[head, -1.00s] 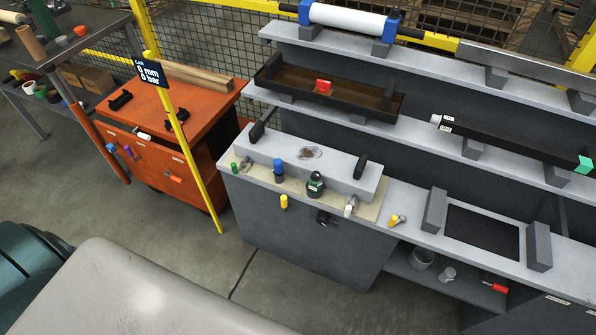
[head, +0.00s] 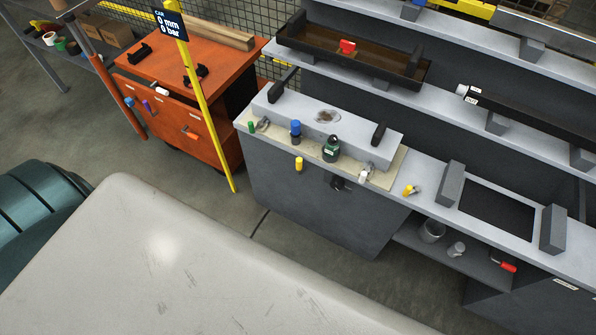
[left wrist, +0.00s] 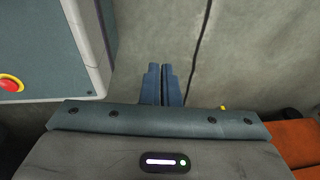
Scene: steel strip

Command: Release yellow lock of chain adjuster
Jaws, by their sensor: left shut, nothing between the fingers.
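A small yellow piece (head: 298,163) hangs at the front edge of the grey bench's near top, below a blue-capped part (head: 295,130). Another yellow-ended fitting (head: 409,190) lies further right on the bench. I cannot tell which of these, if either, is the chain adjuster's lock. My left gripper (left wrist: 160,68) is shut and empty in the left wrist view, over bare grey floor. It is not seen in the head view, and neither is my right gripper.
A yellow post (head: 185,90) with a display reading 0 mm and 0 bar stands between the orange cabinet (head: 205,75) and the grey bench (head: 285,195). A dark green bottle-like part (head: 331,149) stands on the bench. A red button (left wrist: 10,83) shows at left in the wrist view.

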